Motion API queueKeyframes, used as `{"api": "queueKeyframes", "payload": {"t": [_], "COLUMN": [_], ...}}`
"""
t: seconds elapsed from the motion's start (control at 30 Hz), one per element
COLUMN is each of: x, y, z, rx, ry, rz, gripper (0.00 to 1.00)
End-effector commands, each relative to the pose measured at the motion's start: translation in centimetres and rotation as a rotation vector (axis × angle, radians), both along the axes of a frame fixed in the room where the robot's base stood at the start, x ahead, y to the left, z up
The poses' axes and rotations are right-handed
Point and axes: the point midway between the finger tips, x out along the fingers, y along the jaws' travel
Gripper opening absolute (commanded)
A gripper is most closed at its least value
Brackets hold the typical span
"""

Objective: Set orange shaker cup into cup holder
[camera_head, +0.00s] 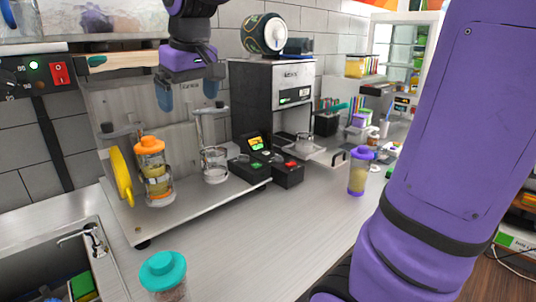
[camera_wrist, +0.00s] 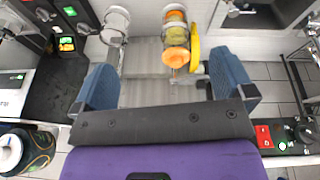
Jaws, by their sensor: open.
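The orange shaker cup (camera_head: 151,161), with an orange lid and yellowish clear body, stands upright on the left of the metal platform. Its lower part appears to sit inside a clear cup holder (camera_head: 161,199). A second clear cup holder (camera_head: 214,170) to its right looks empty. My gripper (camera_head: 188,92) is open and empty, above and to the right of the cup, apart from it. In the wrist view, the orange cup (camera_wrist: 176,36) shows beyond the open blue fingers of my gripper (camera_wrist: 168,80), and the empty holder (camera_wrist: 115,26) is left of it.
Black control boxes (camera_head: 271,169) and a dark machine (camera_head: 272,105) are to the right. A purple-lidded shaker (camera_head: 358,171) and a teal-lidded shaker (camera_head: 163,274) stand on the counter (camera_head: 255,235), with clear room between them.

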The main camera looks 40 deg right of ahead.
Motion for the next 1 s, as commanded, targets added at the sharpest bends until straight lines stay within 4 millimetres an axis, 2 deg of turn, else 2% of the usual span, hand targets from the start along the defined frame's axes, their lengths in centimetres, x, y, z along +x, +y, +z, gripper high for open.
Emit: {"api": "queueKeyframes", "payload": {"t": [0.03,0.2,0.4,0.5,0.7,1.0], "x": [-2.0,-7.8,-14.2,-16.6,-19.4,-19.8], "y": [-0.3,-1.3,-2.3,-2.7,-3.0,-3.1], "z": [-0.1,-1.3,-3.8,-5.2,-7.2,-7.6], "rx": [0.002,0.015,0.041,0.055,0.074,0.078], "ry": [-0.017,-0.065,-0.121,-0.144,-0.170,-0.174], "rz": [-0.012,-0.049,-0.093,-0.109,-0.130,-0.133], "gripper": [1.00,1.00,1.00,1.00,1.00,1.00]}}
